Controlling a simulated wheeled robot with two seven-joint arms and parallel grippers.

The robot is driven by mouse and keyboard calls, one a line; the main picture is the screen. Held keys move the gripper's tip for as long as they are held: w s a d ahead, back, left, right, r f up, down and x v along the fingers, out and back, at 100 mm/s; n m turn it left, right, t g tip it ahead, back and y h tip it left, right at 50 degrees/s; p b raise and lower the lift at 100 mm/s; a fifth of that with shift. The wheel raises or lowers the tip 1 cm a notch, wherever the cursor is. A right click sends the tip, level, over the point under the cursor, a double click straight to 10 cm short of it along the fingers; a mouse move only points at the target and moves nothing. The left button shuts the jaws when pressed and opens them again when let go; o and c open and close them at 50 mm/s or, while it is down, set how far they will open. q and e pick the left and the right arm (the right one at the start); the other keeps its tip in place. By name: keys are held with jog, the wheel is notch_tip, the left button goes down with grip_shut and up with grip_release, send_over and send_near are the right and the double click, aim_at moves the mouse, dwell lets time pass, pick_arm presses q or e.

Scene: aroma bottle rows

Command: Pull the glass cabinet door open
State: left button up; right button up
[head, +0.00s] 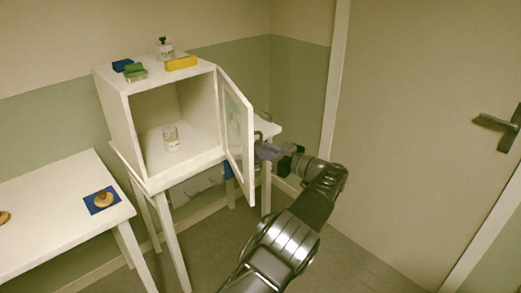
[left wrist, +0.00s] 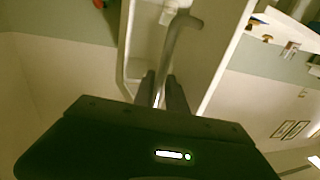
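The white cabinet (head: 110,103) stands on a white table, and its front shows an open interior. Its glass door (head: 237,123), a pane in a white frame hinged on the right, stands swung well out. My left gripper (head: 268,150) is at the outer face of the door. In the left wrist view, the curved metal door handle (left wrist: 174,45) runs down between the two dark fingers of the left gripper (left wrist: 162,92), which look closed on it. A clear bottle with a pale label (head: 171,138) stands inside the cabinet. My right gripper is not in view.
On the cabinet top are a blue item (head: 122,65), a green item (head: 135,73), a yellow block (head: 181,62) and a dark-capped bottle (head: 165,50). A white table (head: 60,215) at left holds a blue mat (head: 92,207) with a round brown item. Floor in front is partly clear.

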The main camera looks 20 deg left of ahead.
pick_arm(q)
jog(key=shift+o, duration=1.4)
jog(key=shift+d+f, duration=0.1)
jog(key=shift+f, duration=0.05)
jog(key=b+v, duration=0.1)
jog(key=v, duration=0.7)
jog(key=shift+c, duration=0.2)
